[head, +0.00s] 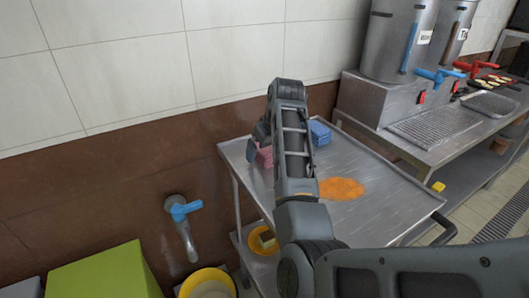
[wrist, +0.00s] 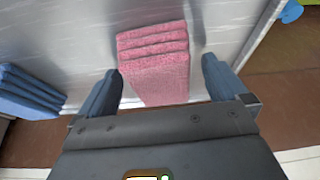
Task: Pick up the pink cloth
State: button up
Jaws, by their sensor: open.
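The pink cloth (wrist: 155,70) is folded in layers on the steel table (head: 390,205). In the wrist view it lies between the two open fingers of my gripper (wrist: 158,85), with a gap on each side. In the head view only a part of the pink cloth (head: 264,156) shows to the left of my arm, which hides the rest. My gripper (head: 260,135) is mostly hidden behind my arm there.
A folded blue cloth (head: 320,133) lies beside the pink one; it also shows in the wrist view (wrist: 27,92). An orange spill (head: 341,188) covers part of the tabletop. The tiled wall is close behind. Stockpots (head: 398,40) stand on a counter at right.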

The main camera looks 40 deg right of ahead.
jog(key=c, duration=1.1)
jog(key=shift+o, duration=0.2)
jog(key=shift+r, duration=0.15)
jog(key=shift+r, duration=0.65)
notch_tip(320, 180, up, 3)
jog(key=shift+f, duration=0.1)
jog(key=s+d+r+p, duration=0.1)
jog(key=s+d+r, duration=0.5)
jog(key=s+d, duration=0.2)
jog(key=shift+s+d+r, duration=0.15)
jog(key=shift+r, duration=0.2)
jog(key=o, duration=0.5)
jog(key=c, duration=0.4)
